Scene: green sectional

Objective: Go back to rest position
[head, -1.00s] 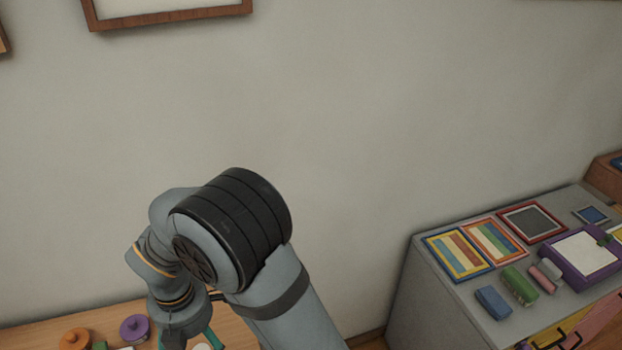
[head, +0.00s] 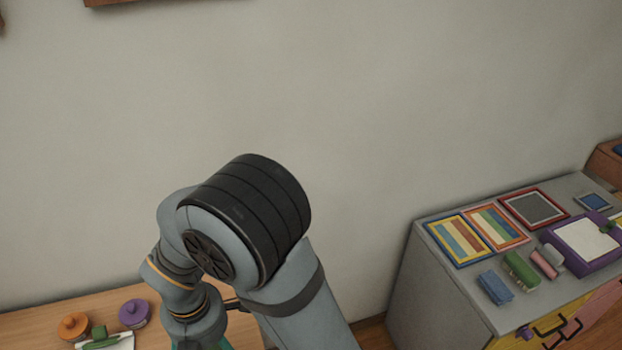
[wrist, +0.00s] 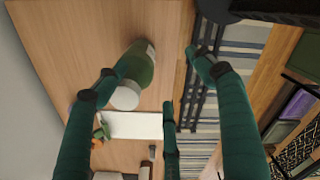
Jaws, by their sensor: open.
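My gripper (wrist: 158,78) has dark green fingers, spread open in the wrist view. A green jar-like object with a white round end (wrist: 126,96) shows between the left and middle fingers. It appears to stand on the wooden table (wrist: 60,35), apart from the fingers, though the depth is hard to judge. No object is held. In the head view my arm is bent over the table, and the gripper is mostly cut off at the bottom edge.
A grey cabinet (head: 430,290) at right carries coloured frames, small blocks and a purple board (head: 560,255). A striped rug (wrist: 240,45) lies beside the table.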

